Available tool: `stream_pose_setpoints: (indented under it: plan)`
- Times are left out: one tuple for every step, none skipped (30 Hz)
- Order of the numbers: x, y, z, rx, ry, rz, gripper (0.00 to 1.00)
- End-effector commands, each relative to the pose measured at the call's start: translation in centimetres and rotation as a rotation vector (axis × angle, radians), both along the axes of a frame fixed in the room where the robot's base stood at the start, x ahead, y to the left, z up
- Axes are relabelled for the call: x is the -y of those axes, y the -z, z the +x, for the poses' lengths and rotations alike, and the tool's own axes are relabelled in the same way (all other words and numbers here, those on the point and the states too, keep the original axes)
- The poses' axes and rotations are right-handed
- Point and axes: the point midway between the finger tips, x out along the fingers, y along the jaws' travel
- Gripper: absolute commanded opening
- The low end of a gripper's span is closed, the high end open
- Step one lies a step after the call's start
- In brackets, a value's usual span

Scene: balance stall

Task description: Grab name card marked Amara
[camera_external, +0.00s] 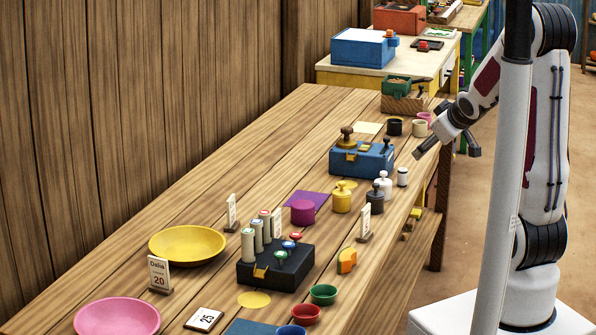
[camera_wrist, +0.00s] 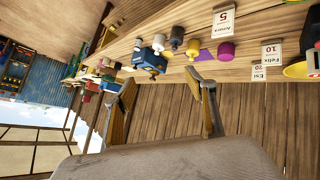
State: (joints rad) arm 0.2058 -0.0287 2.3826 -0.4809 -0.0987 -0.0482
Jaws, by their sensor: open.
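The name card marked Amara with a 5 (camera_wrist: 223,22) shows upside down at the top of the wrist view, near a purple cup (camera_wrist: 226,50). In the external view, a white card (camera_external: 364,222) stands upright near the table's front edge; its writing is too small to read, but its place fits the Amara card. My gripper (camera_external: 446,148) is open and empty, above the table's right edge and well apart from that card. Its spread fingers also show in the wrist view (camera_wrist: 162,82).
Other cards marked Felix (camera_wrist: 271,53), Esi (camera_wrist: 259,73) and Dalia (camera_external: 159,275) stand on the table. A black block with cylinders (camera_external: 275,270), an orange piece (camera_external: 347,260) and several weights (camera_external: 342,200) surround the front card. A yellow bowl (camera_external: 187,244) is at left.

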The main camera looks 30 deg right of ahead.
Motion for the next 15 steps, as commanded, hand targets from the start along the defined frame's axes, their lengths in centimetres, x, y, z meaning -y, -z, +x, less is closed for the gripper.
stream_pose_setpoints:
  plan:
    - [0.1, 0.8, 0.8, 0.005, -0.017, -0.002, 0.56]
    - [0.1, 1.1, 1.2, 0.010, -0.028, -0.004, 0.56]
    - [0.1, 1.5, 1.8, 0.019, -0.044, -0.005, 0.56]
    - [0.1, 1.8, 2.2, 0.026, -0.056, -0.007, 0.56]
    - [0.1, 2.1, 2.6, 0.032, -0.068, -0.006, 0.56]
    - [0.0, 2.6, 3.2, 0.041, -0.085, -0.007, 0.56]
    - [0.0, 2.9, 3.5, 0.045, -0.098, -0.007, 0.56]
    - [-0.1, 3.3, 3.9, 0.052, -0.109, -0.005, 0.56]
    - [-0.1, 3.8, 4.4, 0.060, -0.127, -0.003, 0.56]
    - [-0.2, 4.2, 4.7, 0.066, -0.139, -0.002, 0.56]
    - [-0.3, 4.5, 5.0, 0.073, -0.153, 0.001, 0.56]
    - [-0.4, 5.0, 5.4, 0.081, -0.170, 0.004, 0.56]
    - [-0.5, 5.4, 5.7, 0.086, -0.182, 0.007, 0.56]
    - [-0.6, 5.8, 6.0, 0.092, -0.195, 0.011, 0.56]
    - [-0.8, 6.3, 6.3, 0.100, -0.211, 0.016, 0.56]
